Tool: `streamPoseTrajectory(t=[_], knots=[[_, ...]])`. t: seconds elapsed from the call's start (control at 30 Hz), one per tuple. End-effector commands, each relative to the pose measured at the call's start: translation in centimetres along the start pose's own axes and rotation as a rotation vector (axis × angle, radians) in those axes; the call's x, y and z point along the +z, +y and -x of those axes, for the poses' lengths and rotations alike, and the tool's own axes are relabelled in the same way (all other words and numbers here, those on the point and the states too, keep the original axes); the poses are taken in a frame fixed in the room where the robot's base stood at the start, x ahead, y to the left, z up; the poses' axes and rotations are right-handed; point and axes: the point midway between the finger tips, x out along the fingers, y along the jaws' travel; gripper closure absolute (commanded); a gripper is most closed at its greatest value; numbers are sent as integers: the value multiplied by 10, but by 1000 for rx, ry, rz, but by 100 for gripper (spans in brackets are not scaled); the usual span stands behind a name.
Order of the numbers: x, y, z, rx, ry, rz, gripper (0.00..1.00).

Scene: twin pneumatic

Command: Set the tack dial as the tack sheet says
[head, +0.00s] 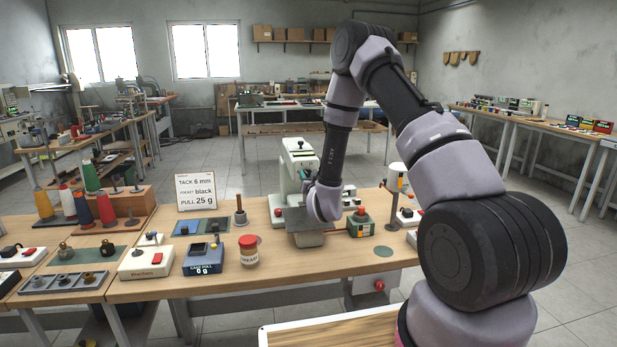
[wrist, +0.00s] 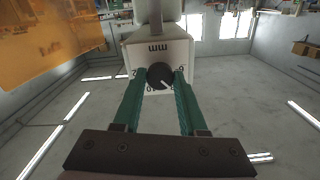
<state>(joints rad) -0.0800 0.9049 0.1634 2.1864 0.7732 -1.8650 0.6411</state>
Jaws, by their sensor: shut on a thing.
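The tack sheet (head: 196,191) stands upright at the back of the bench in the head view. It reads "TACK 6 mm", "POCKET black" and "PULL 25 g". The tack dial (wrist: 160,74) is a black round knob on a white face marked "mm" in the wrist view. A pale mark on the knob points toward the lower right of that picture; some scale numbers are hidden or too small to read. My gripper (wrist: 158,92) has its green fingers shut on the dial, one on each side. In the head view, my arm hides the dial.
A white machine (head: 299,158) stands behind my gripper. A grease jar (head: 249,252), a blue gauge box (head: 203,259) and a white switch box (head: 146,262) stand left of it on the bench. Several thread spools stand further left. A lamp-like post (head: 397,180) stands right.

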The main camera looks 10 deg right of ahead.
Motion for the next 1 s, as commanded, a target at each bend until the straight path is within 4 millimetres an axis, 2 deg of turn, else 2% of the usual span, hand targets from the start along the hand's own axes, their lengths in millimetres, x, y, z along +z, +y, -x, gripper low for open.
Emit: streamPoseTrajectory(t=[0.6,1.0], knots=[[0,-1,0,-1,1,565,100],[0,0,0,-1,1,808,100]])
